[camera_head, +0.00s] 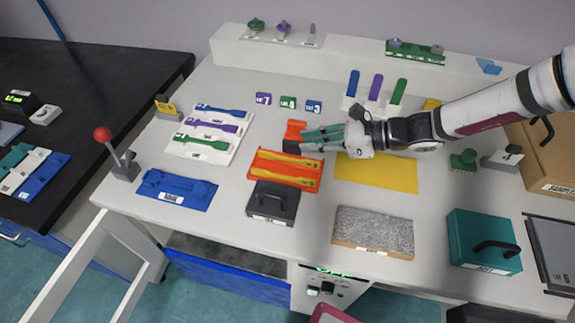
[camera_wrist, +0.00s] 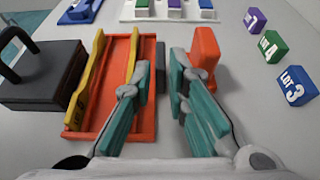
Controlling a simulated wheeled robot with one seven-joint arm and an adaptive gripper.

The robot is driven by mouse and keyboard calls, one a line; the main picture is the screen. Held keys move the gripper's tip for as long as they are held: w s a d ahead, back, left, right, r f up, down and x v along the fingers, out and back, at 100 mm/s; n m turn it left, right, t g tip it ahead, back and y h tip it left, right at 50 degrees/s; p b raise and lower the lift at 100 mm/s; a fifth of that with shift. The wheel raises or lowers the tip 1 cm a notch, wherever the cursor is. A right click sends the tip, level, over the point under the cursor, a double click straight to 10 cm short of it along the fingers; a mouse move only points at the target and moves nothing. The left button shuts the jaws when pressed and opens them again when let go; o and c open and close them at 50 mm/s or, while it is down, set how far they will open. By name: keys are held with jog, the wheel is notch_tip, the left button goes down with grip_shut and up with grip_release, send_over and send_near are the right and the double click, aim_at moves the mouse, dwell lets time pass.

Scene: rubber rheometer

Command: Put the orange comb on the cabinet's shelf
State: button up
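An orange upright piece (camera_head: 295,129) stands on the white bench, with a dark grey block (camera_head: 291,146) beside it; they also show in the wrist view as the orange piece (camera_wrist: 205,48) and dark block (camera_wrist: 160,60). An orange tray (camera_head: 258,166) lies in front, holding yellow strips. I cannot tell for certain which orange thing is the comb; no teeth show. My gripper (camera_head: 312,140), also in the wrist view (camera_wrist: 160,68), is open and empty. Its right finger is close to the orange piece; contact is unclear. An open compartment (camera_head: 225,253) shows under the bench, possibly the cabinet.
A dark lidded box (camera_head: 272,202) stands in front of the orange tray. A yellow mat (camera_head: 378,172) lies under my arm. A white rack (camera_head: 206,150) with coloured strips is at left. A lever with a red knob (camera_head: 103,134) rises at the bench's left edge.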

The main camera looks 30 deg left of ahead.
aim_at(298, 143)
jog(key=shift+x, duration=2.65)
jog(key=shift+r, duration=0.1)
grip_shut()
